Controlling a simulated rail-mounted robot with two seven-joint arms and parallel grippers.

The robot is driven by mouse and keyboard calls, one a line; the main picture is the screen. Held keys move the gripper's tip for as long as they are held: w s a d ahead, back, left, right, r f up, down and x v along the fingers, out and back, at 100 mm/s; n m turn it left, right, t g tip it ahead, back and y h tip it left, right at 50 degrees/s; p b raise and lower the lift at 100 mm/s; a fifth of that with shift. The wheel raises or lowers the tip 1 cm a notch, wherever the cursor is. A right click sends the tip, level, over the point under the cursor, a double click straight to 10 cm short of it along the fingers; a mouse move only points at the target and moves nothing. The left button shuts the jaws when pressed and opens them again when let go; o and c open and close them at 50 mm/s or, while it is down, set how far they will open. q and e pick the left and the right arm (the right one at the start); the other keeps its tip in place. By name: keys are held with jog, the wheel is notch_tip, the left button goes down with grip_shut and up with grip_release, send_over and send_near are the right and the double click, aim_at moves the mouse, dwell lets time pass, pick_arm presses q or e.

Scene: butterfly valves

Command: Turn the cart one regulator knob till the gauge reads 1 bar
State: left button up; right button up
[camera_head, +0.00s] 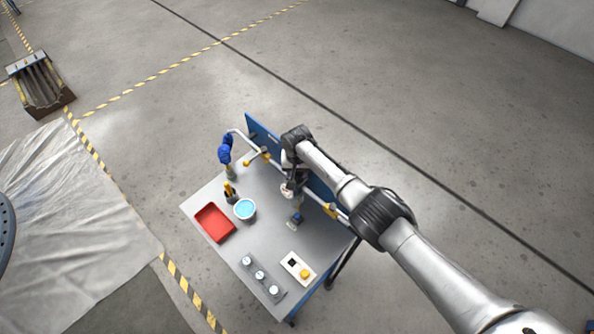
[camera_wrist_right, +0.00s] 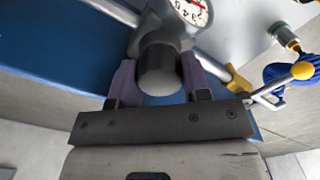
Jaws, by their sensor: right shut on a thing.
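The regulator knob (camera_wrist_right: 158,72) is a dark grey round cap in the right wrist view. My right gripper (camera_wrist_right: 159,78) is shut on it, with one finger on each side. The gauge (camera_wrist_right: 193,10) has a white face with a red needle just above the knob; it is cut off by the top edge and its reading cannot be made out. In the head view my right gripper (camera_head: 291,178) is over the back part of the cart (camera_head: 208,192), and my arm hides the knob there. My left gripper is in neither view.
On the cart are a red tray (camera_head: 214,223), a bowl of blue liquid (camera_head: 244,208), a panel with a yellow button (camera_head: 304,273) and a strip with white round parts (camera_head: 259,275).

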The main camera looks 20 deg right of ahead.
jog(key=o, duration=0.9)
jog(key=shift+o, duration=0.2)
jog(key=shift+r, duration=0.55)
notch_tip(320, 180, up, 13)
jog(key=shift+f, duration=0.15)
